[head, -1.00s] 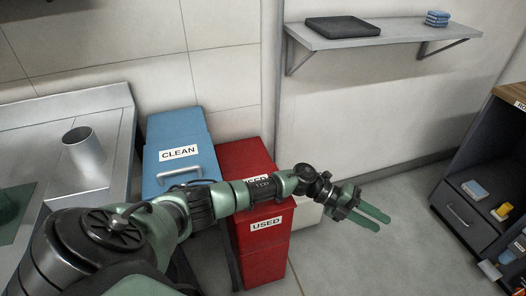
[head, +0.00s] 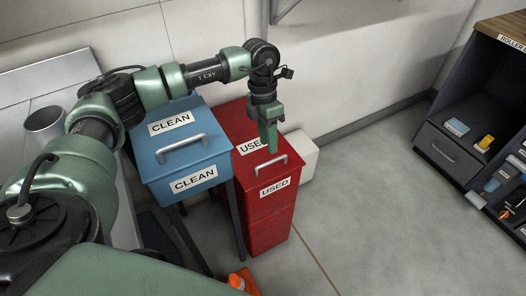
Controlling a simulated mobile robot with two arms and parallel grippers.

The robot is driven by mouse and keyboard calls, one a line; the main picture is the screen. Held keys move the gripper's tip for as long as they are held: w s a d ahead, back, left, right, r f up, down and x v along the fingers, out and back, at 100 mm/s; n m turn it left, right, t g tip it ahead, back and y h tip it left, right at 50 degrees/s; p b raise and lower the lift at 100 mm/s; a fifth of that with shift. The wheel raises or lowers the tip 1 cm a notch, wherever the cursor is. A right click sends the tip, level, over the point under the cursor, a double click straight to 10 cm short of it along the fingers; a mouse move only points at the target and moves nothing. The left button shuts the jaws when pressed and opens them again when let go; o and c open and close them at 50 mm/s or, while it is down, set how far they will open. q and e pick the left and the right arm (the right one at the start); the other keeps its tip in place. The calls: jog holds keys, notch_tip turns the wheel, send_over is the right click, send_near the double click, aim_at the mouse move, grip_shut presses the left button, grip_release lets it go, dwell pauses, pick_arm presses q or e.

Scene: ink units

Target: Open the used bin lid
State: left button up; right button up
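The red used bin (head: 268,215) stands on the floor with its lid (head: 262,145) down. The lid carries a white label and a light handle bar (head: 270,167) near its front edge. My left gripper (head: 271,145) points down over the lid, close above or at the handle. Its green fingers are seen nearly edge-on, so I cannot tell whether they are open or touching the handle. My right gripper does not show.
The blue clean bin (head: 183,158) with its own handle stands just left of the red bin. A white box (head: 301,158) is behind it at right. An orange cone (head: 243,281) is in front. A dark cabinet (head: 462,130) stands far right, with open floor between.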

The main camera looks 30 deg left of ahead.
aim_at(271, 161)
pick_arm(q)
jog(key=f, duration=0.3)
jog(key=d+f, duration=0.1)
jog(key=f, duration=0.1)
jog(key=shift+s+f, duration=0.2)
jog(key=shift+s, duration=0.05)
grip_shut()
dwell(1.2)
